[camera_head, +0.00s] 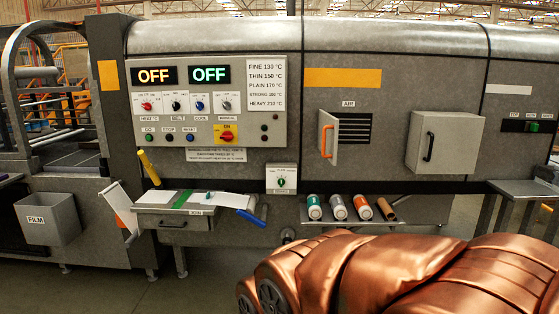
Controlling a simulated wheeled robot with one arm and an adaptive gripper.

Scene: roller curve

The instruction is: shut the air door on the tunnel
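The air door (328,138) is a small pale panel with an orange handle, under the AIR label on the grey tunnel (400,80). It stands open, swung out to the left of a dark louvred vent (356,128), which is uncovered. Copper-coloured parts, which look like my own arm, fill the lower right in front of the tunnel. No gripper fingers can be made out, and nothing is seen touching the door.
A grey box door with a black handle (446,142) projects right of the vent. Below, a shelf (335,215) holds several rolls. A drawer table (170,228) with yellow and blue handled tools stands left. The control panel (215,100) reads OFF twice.

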